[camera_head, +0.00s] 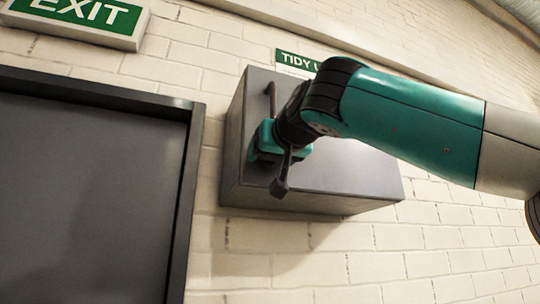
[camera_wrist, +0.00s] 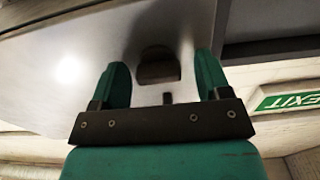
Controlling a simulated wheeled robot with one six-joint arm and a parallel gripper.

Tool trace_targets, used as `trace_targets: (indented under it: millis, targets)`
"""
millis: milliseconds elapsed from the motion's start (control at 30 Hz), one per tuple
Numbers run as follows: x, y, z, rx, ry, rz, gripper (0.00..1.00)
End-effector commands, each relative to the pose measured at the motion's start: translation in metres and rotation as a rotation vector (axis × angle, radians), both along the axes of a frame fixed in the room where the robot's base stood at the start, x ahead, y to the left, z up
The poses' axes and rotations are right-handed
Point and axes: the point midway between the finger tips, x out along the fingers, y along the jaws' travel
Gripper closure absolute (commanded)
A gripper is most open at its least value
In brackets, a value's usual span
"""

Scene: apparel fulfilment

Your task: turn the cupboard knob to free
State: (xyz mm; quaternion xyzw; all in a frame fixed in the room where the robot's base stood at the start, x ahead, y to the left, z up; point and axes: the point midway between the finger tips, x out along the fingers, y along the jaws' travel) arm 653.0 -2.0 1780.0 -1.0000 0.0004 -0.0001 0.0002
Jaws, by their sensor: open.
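The cupboard (camera_head: 335,190) is a grey box mounted on a brick wall. Its door front also shows in the wrist view (camera_wrist: 55,75). A dark, blocky knob (camera_wrist: 158,66) stands on the door in the wrist view, between the two teal fingers of my gripper (camera_wrist: 161,62). The fingers are open with a visible gap on each side of the knob. In the head view my gripper (camera_head: 266,143) is at the left part of the cupboard front, and it hides the knob. The knob's exact turn is hard to tell.
A dark upright bar handle (camera_head: 270,97) is on the cupboard front, just above my gripper. A green TIDY sign (camera_head: 296,62) is above the cupboard, partly hidden by my arm. A dark framed door (camera_head: 90,190) and an EXIT sign (camera_head: 80,18) are to the left.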

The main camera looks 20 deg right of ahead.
Motion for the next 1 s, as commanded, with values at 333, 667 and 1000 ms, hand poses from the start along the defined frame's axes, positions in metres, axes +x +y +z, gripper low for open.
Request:
trace_targets:
  millis: [333, 667, 1000]
  targets:
    - [-0.0002, -0.0007, -0.0001, 0.000, 0.000, -0.002, 0.79]
    - [-0.0001, 0.0003, -0.0004, 0.039, 0.000, -0.001, 0.79]
    - [0.0002, 0.0007, -0.0008, 0.262, 0.000, -0.001, 0.79]
